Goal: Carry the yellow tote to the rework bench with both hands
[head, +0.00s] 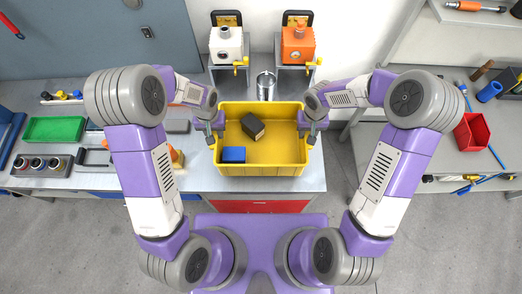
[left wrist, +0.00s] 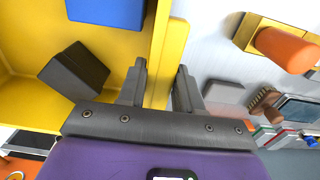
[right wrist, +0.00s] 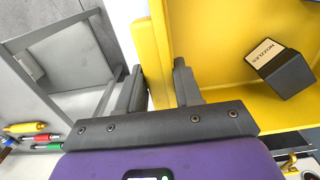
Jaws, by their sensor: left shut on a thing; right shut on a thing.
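The yellow tote (head: 275,168) is in front of me in the head view, over the front part of a grey-topped bench. It holds a dark box (head: 253,126) and a blue box (head: 233,154). My left gripper (head: 214,131) is shut on the tote's left wall; the left wrist view shows the yellow wall (left wrist: 165,60) between the fingers. My right gripper (head: 308,126) is shut on the right wall (right wrist: 160,50). The dark box in the right wrist view (right wrist: 287,74) has a label reading "NOZZLES". I cannot tell whether the tote's base touches the bench.
A white unit (head: 226,45) and an orange unit (head: 298,45) stand in fixtures behind the tote, with a metal cup (head: 265,86) between. A green tray (head: 54,129) lies at the left. A red bin (head: 472,132) is on the right bench. A gap separates the benches.

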